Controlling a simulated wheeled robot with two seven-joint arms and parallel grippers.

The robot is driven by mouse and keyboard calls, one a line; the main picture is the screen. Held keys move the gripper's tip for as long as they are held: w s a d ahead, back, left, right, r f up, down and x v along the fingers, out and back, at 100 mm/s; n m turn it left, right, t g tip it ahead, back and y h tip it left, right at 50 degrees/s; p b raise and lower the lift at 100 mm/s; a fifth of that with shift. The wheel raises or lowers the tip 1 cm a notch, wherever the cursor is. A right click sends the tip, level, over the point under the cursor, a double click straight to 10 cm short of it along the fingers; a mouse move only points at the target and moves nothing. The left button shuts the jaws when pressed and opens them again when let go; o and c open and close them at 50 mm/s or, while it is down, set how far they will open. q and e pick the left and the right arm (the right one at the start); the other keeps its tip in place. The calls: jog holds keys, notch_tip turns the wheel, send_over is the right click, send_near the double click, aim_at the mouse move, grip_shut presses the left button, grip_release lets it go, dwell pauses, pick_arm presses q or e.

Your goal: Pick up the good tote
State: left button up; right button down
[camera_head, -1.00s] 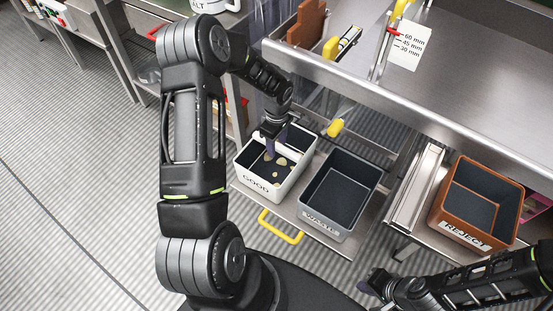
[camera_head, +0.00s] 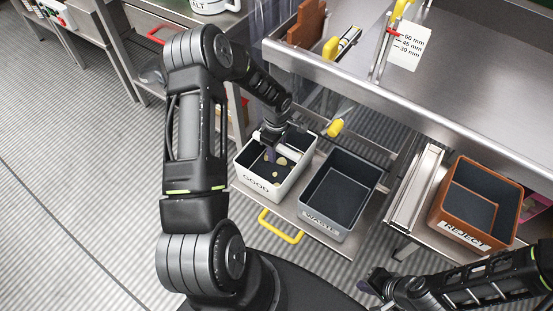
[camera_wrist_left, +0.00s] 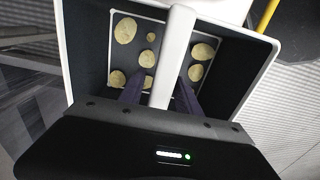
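The good tote (camera_head: 262,185) is a white bin labelled GOOD with a dark inside, on the left of a metal shelf in the head view. Several pale round chips lie on its floor. It also fills much of the left wrist view (camera_wrist_left: 72,45), where its white handle bar (camera_wrist_left: 171,60) crosses above the chips. My left gripper (camera_wrist_left: 160,90) has its purple fingers on either side of the bar, apart, with narrow gaps beside it; its fingers reach down into the tote. My right gripper (camera_head: 368,286) is low at the bottom right, away from the totes; its finger opening is unclear.
A grey waste tote (camera_head: 322,222) stands close to the right of the good tote. An orange-brown reject tote (camera_head: 467,234) is further right. A yellow handle (camera_head: 281,228) juts from the shelf front. A steel counter (camera_head: 440,110) overhangs behind. The floor at left is clear.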

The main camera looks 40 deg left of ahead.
pick_arm(q)
grip_shut()
dwell(1.1)
